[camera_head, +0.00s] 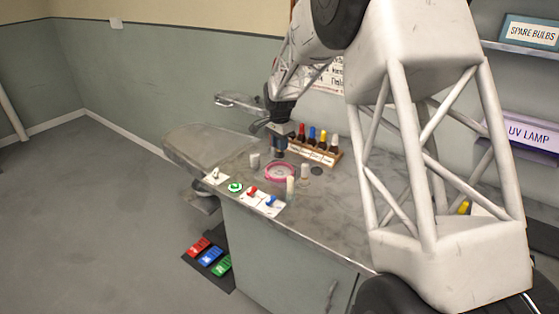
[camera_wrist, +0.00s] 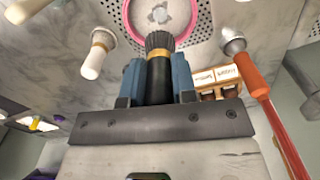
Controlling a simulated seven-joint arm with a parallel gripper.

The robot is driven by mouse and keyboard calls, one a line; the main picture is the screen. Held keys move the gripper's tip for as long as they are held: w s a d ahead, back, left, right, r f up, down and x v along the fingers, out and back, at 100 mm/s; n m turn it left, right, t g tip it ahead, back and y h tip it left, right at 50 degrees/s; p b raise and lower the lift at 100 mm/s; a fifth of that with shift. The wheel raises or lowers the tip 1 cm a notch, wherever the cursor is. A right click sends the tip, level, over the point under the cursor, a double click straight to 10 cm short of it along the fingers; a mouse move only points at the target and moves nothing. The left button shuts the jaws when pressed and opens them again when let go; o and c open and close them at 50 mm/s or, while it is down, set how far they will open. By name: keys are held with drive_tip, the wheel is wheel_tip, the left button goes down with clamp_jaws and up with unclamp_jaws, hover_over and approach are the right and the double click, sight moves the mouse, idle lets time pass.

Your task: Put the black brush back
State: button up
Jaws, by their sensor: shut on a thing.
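My gripper (camera_wrist: 158,78) is shut on the black brush (camera_wrist: 160,92). Its blue fingers lie on both sides of the brush's black body. A gold band and dark ribbed end show beyond the fingertips. That end points towards the pink ring (camera_wrist: 161,12) on the counter. In the head view my gripper (camera_head: 279,150) is just above and behind the pink ring (camera_head: 280,171); the brush is too small to make out there. A wooden rack (camera_head: 318,155) with labels stands right of my gripper. It holds dark items with red, blue, yellow and white tops. It partly shows in the wrist view (camera_wrist: 238,76).
Pale pegs (camera_head: 305,171) (camera_head: 290,187) (camera_head: 254,160) stand around the ring. A dark disc (camera_head: 317,171) lies to its right. Green (camera_head: 235,187), red (camera_head: 252,190) and blue (camera_head: 271,201) controls line the front edge. A long orange-red item (camera_wrist: 256,86) is close on the right.

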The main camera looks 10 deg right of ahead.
drive_tip(key=shift+d, duration=0.1)
drive_tip(key=s+d, duration=0.1)
drive_tip(key=d, duration=1.3)
drive_tip(key=shift+f, duration=0.45)
drive_tip(key=shift+d, duration=0.1)
drive_tip(key=shift+f, duration=0.2)
drive_tip(key=shift+f, duration=2.1)
drive_tip(key=shift+f, duration=1)
idle(1.2)
drive_tip(key=o, duration=1.3)
